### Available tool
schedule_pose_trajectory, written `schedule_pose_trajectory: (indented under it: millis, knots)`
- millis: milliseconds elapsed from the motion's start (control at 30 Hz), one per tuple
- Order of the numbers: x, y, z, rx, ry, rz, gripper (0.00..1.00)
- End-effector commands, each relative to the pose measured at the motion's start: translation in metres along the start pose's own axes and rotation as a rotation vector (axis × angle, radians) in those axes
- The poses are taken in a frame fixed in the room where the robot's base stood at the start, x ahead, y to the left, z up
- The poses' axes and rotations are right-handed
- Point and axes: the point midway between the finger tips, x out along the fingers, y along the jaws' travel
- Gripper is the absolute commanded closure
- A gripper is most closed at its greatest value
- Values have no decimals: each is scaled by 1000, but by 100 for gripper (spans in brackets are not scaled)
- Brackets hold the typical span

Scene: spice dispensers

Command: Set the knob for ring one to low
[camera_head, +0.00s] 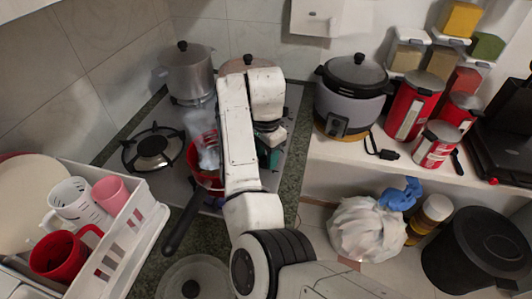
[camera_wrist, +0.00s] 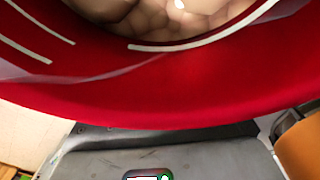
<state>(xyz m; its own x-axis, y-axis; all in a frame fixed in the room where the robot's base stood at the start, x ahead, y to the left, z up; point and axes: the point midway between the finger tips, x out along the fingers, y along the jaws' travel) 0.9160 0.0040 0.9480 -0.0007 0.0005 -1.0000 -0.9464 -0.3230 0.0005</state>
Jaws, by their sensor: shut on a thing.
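The stove (camera_head: 120,176) lies left of my arm, with a bare burner (camera_head: 152,146) on it. A red pan (camera_head: 196,166) stands beside my arm. Its red wall (camera_wrist: 190,92) and brownish round contents fill the top of the wrist view. My gripper (camera_head: 268,150) is over the right side of the stove, largely hidden behind my arm. It is shut on a small dark thing, apparently the knob (camera_wrist: 148,175), cut off at the bottom edge of the wrist view. The knob's setting cannot be read, and no ring labels can be read.
A steel pot (camera_head: 188,75) stands at the back of the stove. A rice cooker (camera_head: 352,88) is on the shelf to the right, beside red canisters (camera_head: 412,105). A white rack (camera_head: 125,235) with cups is at front left. The pan's black handle (camera_head: 181,224) sticks out forward.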

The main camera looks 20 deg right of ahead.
Motion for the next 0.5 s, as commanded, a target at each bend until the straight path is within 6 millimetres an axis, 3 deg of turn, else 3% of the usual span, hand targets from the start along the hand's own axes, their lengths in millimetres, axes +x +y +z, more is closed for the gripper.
schedule_pose_trajectory:
  millis: [500]
  knots:
    - [-1, 0, 0, 342, 1, 0, 89]
